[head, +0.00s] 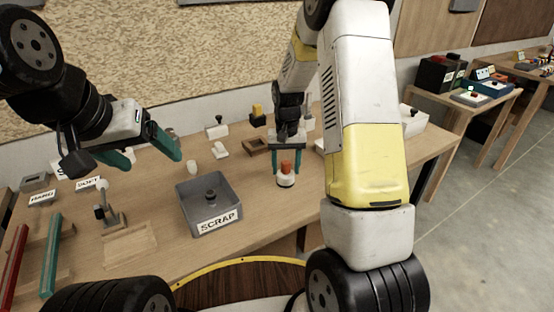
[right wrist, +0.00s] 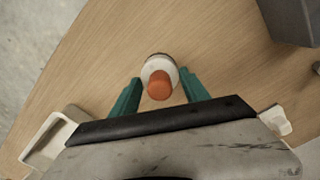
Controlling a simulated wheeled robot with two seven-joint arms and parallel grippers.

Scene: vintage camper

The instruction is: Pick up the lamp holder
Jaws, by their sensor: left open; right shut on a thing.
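The lamp holder (head: 286,180) is a small round white piece with an orange top, near the table's front edge, right of the scrap bin. It also shows in the right wrist view (right wrist: 160,72), upright between the green fingertips. My right gripper (head: 286,168) points down over it and is shut on it, one finger on each side. Whether its base is clear of the table is hard to tell. My left gripper (head: 155,160) is open and empty, above the table at the left.
A grey bin marked SCRAP (head: 188,212) stands just left of the lamp holder. A small wooden tray (head: 257,146) is behind it. A metal stand (head: 108,211) and red and green bars (head: 50,262) are at the left. Small white parts lie at the back.

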